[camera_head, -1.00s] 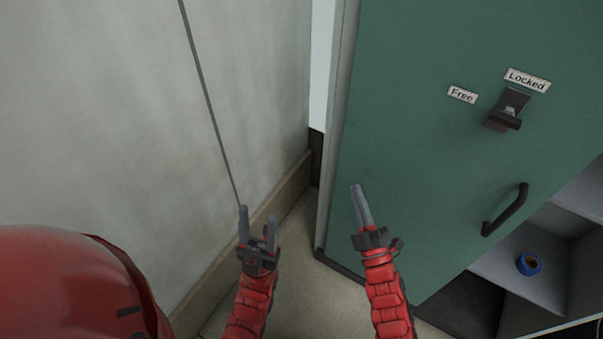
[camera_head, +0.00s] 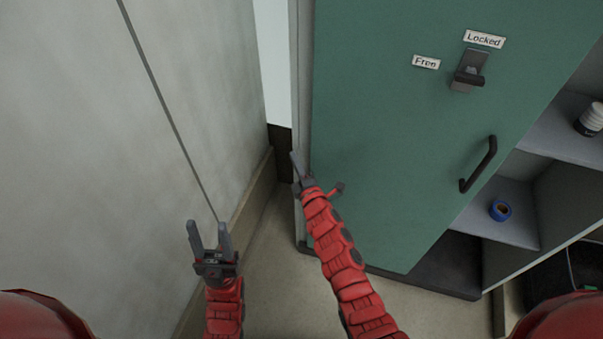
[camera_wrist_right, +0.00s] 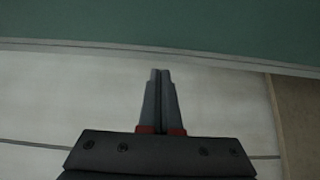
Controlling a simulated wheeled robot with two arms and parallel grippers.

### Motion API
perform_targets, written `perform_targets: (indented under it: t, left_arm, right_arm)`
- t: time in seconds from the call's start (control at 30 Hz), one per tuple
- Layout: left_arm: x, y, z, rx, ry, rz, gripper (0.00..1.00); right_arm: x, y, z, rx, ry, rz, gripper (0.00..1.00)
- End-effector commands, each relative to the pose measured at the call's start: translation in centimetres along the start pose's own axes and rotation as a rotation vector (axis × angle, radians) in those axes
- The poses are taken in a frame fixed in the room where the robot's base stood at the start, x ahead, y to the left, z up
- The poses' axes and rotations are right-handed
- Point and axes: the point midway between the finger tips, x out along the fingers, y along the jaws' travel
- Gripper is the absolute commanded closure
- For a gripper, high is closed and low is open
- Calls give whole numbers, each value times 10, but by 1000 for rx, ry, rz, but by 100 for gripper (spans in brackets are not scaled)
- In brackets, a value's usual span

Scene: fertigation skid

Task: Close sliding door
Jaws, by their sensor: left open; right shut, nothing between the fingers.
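The green sliding door (camera_head: 390,150) covers the left part of a cabinet; the right part stands open and shows shelves. The door has a black bar handle (camera_head: 479,165) at its lower right and a black latch (camera_head: 468,73) above, between labels "Free" and "Locked". My right gripper (camera_head: 295,156) is shut and empty at the cabinet's left edge, beside the door; I cannot tell whether it touches. In the right wrist view its shut fingers (camera_wrist_right: 160,95) point toward the green surface at the top. My left gripper (camera_head: 207,235) is open and empty near the left wall.
A pale wall (camera_head: 90,120) with a dark line stands close on the left. A strip of floor (camera_head: 262,235) is clear between wall and cabinet.

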Motion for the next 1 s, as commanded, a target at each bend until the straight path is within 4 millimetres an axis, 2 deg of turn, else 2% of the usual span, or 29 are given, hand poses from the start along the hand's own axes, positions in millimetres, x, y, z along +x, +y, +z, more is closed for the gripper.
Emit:
perform_targets:
  t: [0.03, 0.1, 0.3, 0.83, 1.0]
  left_arm:
    - [-1, 0, 0, 0, 0, 0, 50]
    - [10, 0, -2, 0, 0, 0, 50]
    - [16, -1, -3, 0, 0, 0, 50]
    - [16, -1, -3, 0, 0, 0, 50]
    - [19, -1, -3, 0, 0, 0, 50]
  right_arm:
    - [9, 1, 0, 2, 0, 1, 100]
    - [-5, 2, 12, -2, -2, -3, 100]
    - [-17, 1, 28, 0, -1, -1, 100]
    - [-22, 0, 33, 0, 0, 0, 100]
    - [-34, -1, 47, -1, 0, -3, 100]
